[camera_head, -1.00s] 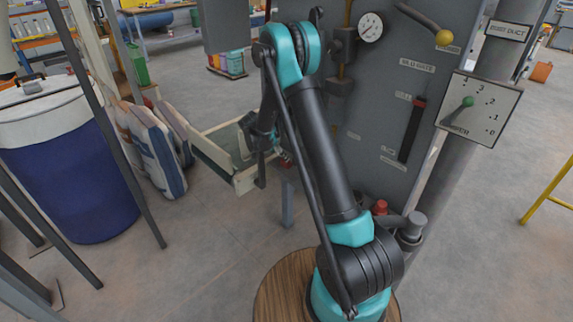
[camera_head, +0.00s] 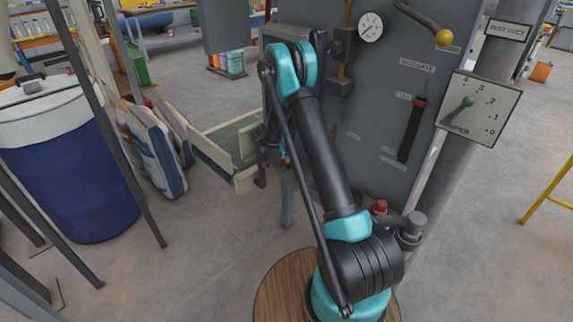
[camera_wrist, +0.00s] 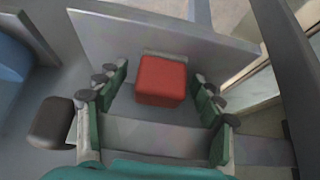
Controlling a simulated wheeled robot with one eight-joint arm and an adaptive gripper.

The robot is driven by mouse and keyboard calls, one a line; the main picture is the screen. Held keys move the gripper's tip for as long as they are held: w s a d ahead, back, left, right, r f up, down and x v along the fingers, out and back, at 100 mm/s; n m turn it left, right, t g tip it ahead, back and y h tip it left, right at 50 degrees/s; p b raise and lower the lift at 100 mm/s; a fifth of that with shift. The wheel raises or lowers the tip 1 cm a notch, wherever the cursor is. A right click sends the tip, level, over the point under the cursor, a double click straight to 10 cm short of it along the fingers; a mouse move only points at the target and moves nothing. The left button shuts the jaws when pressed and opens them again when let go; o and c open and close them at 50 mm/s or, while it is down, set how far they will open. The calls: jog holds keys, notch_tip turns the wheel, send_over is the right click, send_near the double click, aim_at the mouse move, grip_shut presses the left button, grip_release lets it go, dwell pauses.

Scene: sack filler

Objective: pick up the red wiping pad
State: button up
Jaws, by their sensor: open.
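The red wiping pad (camera_wrist: 161,80) shows in the wrist view as a red block, upper middle, against a pale grey panel. My gripper (camera_wrist: 160,84) is open, with one green and dark finger on each side of the pad. Gaps show between the pad and both fingers, and no contact is visible. In the head view my gripper is mostly hidden behind my arm, beside the filler cabinet, and the pad cannot be made out clearly.
The pale grey panel (camera_wrist: 215,50) stands behind the pad. A dark rounded block (camera_wrist: 52,122) lies left of my fingers. In the head view, a pale-railed conveyor (camera_head: 215,150), leaning sacks (camera_head: 155,155) and a blue drum (camera_head: 75,180) are to the left; the grey cabinet (camera_head: 385,100) is to the right.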

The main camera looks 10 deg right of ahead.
jog(key=c, duration=1.2)
jog(key=shift+c, duration=0.2)
jog(key=shift+r, duration=0.15)
jog(key=shift+r, duration=0.2)
jog(key=s+a, duration=1)
jog(key=a, duration=0.4)
jog(key=shift+s+a, duration=0.3)
